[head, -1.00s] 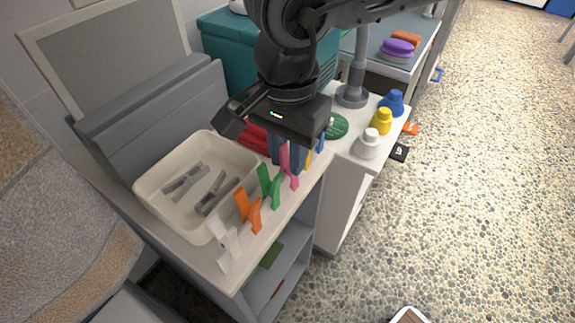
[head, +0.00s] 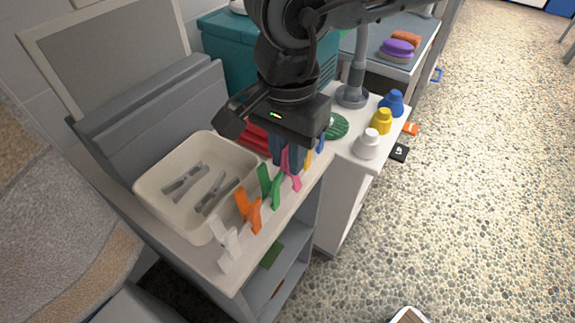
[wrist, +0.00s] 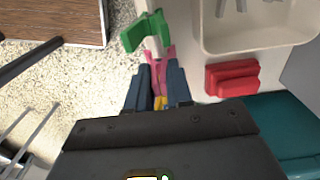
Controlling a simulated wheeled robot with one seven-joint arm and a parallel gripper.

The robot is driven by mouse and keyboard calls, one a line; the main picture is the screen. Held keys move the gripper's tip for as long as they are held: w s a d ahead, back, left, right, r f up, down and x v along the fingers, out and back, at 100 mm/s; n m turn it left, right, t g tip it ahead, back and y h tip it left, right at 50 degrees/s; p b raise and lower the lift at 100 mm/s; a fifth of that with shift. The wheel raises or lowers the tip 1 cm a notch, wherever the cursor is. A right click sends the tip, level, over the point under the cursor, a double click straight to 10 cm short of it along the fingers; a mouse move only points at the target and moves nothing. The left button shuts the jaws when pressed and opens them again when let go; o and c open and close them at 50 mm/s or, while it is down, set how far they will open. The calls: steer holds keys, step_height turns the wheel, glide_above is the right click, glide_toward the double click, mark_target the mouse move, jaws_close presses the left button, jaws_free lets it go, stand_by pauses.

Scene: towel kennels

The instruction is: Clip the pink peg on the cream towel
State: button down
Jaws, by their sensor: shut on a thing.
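The pink peg (head: 295,181) stands in the row of pegs on the shelf edge, between the green peg and the yellow one. My gripper (head: 287,164) points down over it, its two dark blue fingers shut on the peg's upper part. In the wrist view the pink peg (wrist: 160,55) shows between the fingertips of my gripper (wrist: 158,78). A large beige and grey textured cloth-like surface (head: 95,265) fills the lower left of the head view. I cannot tell whether it is the cream towel.
Green (head: 269,186), orange (head: 247,212) and white (head: 226,245) pegs stand nearby. A cream tray (head: 150,200) holds grey pegs. White, yellow and blue bottles (head: 381,121) stand at right. The floor at right is mostly clear.

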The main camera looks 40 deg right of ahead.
steer(key=shift+r, duration=0.1)
step_height(320, 180, up, 7)
steer(key=p, duration=0.3)
steer(key=shift+r, duration=0.15)
stand_by(0.5)
